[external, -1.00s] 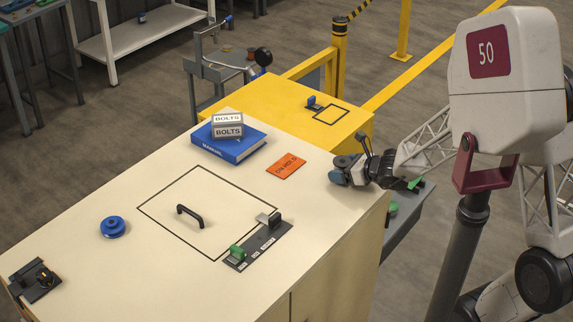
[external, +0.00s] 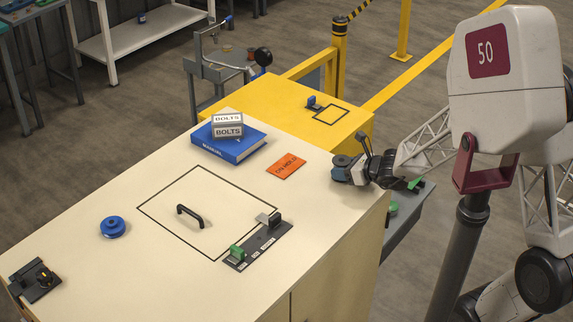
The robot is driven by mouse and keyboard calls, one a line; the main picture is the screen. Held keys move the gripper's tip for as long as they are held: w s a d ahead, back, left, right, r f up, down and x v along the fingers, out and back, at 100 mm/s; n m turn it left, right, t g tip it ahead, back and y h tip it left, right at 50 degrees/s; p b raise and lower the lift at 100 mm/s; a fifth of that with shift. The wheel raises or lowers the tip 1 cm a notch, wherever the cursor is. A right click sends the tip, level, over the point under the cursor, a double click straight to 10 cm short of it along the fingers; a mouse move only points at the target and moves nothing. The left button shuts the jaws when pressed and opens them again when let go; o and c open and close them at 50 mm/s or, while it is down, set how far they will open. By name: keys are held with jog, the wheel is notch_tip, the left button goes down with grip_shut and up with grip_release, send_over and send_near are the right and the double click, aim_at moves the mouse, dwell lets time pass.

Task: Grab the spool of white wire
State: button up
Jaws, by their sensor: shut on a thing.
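My gripper (external: 349,168) is at the right end of the cream worktop, reaching in from the right. It is shut on a small grey-blue spool (external: 341,169) at its tip. The spool is close to the worktop surface; I cannot tell whether it touches. The colour of its wire is too small to make out, and the fingers partly hide it. A bright blue spool (external: 113,227) lies flat at the left of the worktop, far from my gripper.
The cream worktop (external: 160,270) also holds a blue manual (external: 232,147) with boxes of bolts (external: 227,125), an orange card (external: 286,166), a black handle (external: 190,215), a grey switch strip (external: 258,246) and a dark fixture (external: 35,280). A yellow cabinet (external: 270,95) stands behind.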

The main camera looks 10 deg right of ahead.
aim_at(339, 159)
jog(key=shift+r, duration=0.2)
jog(key=shift+r, duration=0.55)
notch_tip(339, 159, up, 2)
jog(key=s+d, duration=0.3)
jog(key=s, duration=0.4)
jog(key=s+d+r, duration=0.1)
jog(key=s+d, duration=0.2)
jog(key=s, duration=0.4)
jog(key=shift+s+d+r, duration=0.25)
jog(key=shift+d, duration=0.05)
